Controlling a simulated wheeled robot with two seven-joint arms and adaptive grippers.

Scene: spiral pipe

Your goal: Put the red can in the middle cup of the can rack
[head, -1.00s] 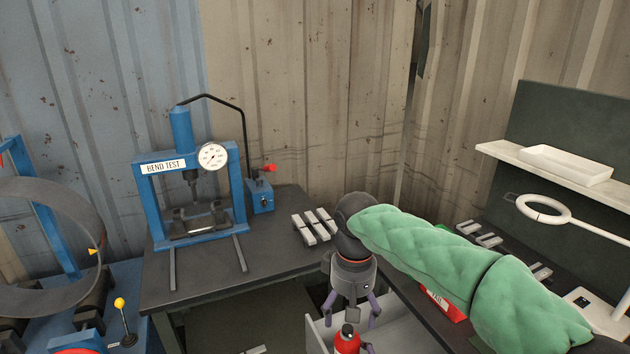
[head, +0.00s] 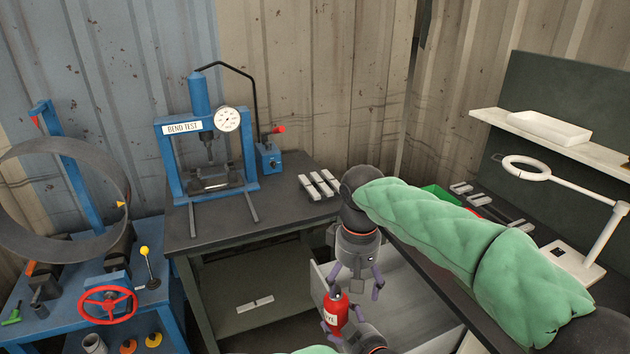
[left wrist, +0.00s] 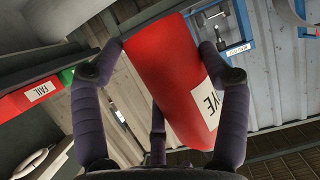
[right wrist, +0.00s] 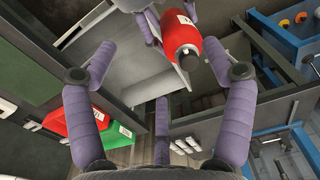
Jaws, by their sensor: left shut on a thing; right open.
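The red can (head: 336,308), with a white label and a dark cap, is tilted in the grip of my left gripper (head: 334,320), low in the head view. It fills the middle of the left wrist view (left wrist: 178,75) between the purple fingers. In the right wrist view the can (right wrist: 181,38) hangs near the top, with left fingers beside it. My right gripper (head: 357,288) points down just above and right of the can in the head view; it is open and empty. The can rack and its middle cup cannot be made out in these views.
A pale open drawer (head: 400,312) lies below the grippers. A dark table with a blue bend-test press (head: 208,150) stands at the back. A blue bench (head: 60,318) with a red handwheel is left. A red box (right wrist: 82,128) and a green box (right wrist: 118,132) sit near the right counter.

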